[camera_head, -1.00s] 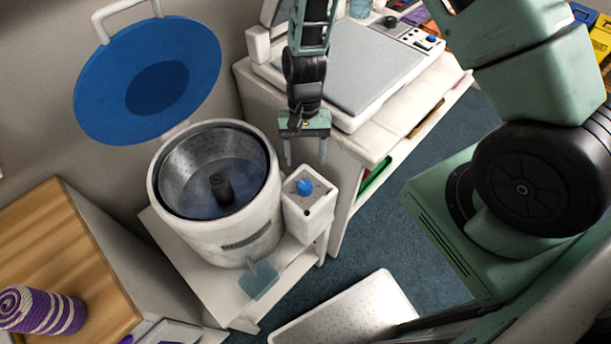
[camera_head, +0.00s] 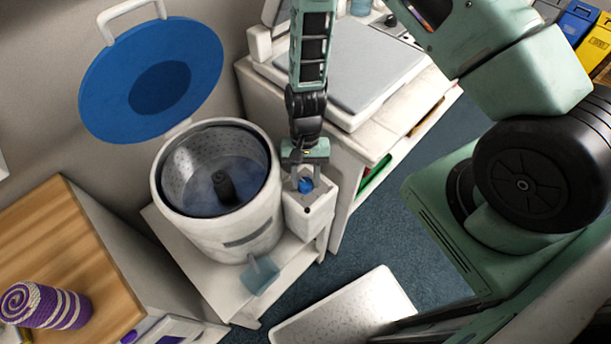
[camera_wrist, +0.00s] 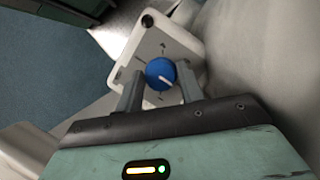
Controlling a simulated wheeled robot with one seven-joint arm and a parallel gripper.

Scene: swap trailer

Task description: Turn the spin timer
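The spin timer is a blue round knob (camera_head: 305,185) with a pale pointer line, on top of a white box (camera_head: 312,214) fixed to the side of a white spin dryer (camera_head: 225,240). In the wrist view the knob (camera_wrist: 160,73) sits between the fingertips, with dial marks around it on the white box top (camera_wrist: 150,45). My gripper (camera_head: 305,178) is above the box, its fingers pointing down on either side of the knob. In the wrist view my gripper (camera_wrist: 160,80) is open, with small gaps appearing between the fingers and the knob.
The dryer's drum is open, its blue lid (camera_head: 150,80) raised against the wall. A white cabinet with a flat-topped machine (camera_head: 365,70) stands behind my gripper. A wooden top (camera_head: 60,240) with a purple striped roll (camera_head: 45,305) is at left. A metal step (camera_head: 345,310) lies low in front.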

